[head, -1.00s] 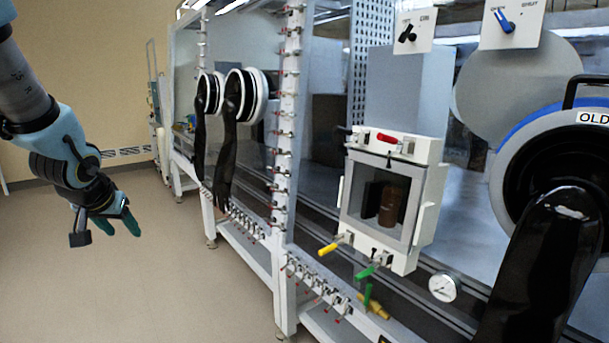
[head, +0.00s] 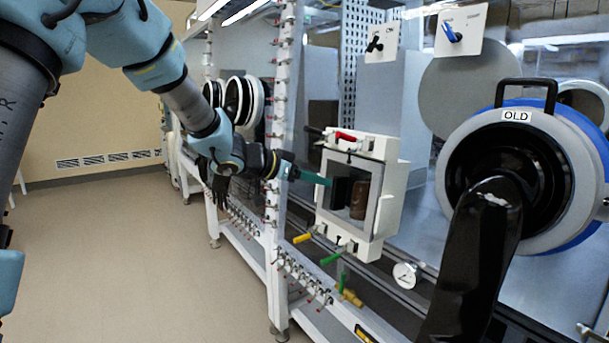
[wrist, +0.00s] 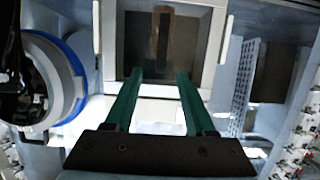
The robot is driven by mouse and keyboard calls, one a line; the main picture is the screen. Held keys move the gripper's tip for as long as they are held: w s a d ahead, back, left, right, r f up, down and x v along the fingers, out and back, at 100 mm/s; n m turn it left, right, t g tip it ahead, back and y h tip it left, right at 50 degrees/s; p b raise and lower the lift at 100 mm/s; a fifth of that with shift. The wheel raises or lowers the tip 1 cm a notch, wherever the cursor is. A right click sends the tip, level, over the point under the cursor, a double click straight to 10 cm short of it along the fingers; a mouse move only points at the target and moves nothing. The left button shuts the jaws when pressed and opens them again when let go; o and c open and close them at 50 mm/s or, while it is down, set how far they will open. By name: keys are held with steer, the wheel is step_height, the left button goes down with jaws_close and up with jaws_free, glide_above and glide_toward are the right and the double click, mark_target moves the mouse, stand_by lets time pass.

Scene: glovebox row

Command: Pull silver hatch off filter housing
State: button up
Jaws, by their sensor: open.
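The filter housing (head: 395,190) is a white box on the glovebox front, right of centre in the head view.
A red handle (head: 346,137) sits on top of the housing; yellow (head: 302,238) and green (head: 330,259) handles stick out below. A large round port marked OLD (head: 517,116) with a black glove (head: 470,265) is at the right. Open floor (head: 120,260) lies at the left.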

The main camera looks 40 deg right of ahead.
mark_target(334, 183)
steer(key=p+x, duration=0.1)
steer(key=x, duration=0.6)
steer(key=shift+w+d+f, duration=0.1)
steer(key=shift+d, duration=0.15)
jaws_close()
stand_by(1.1)
stand_by(0.4)
stand_by(1.1)
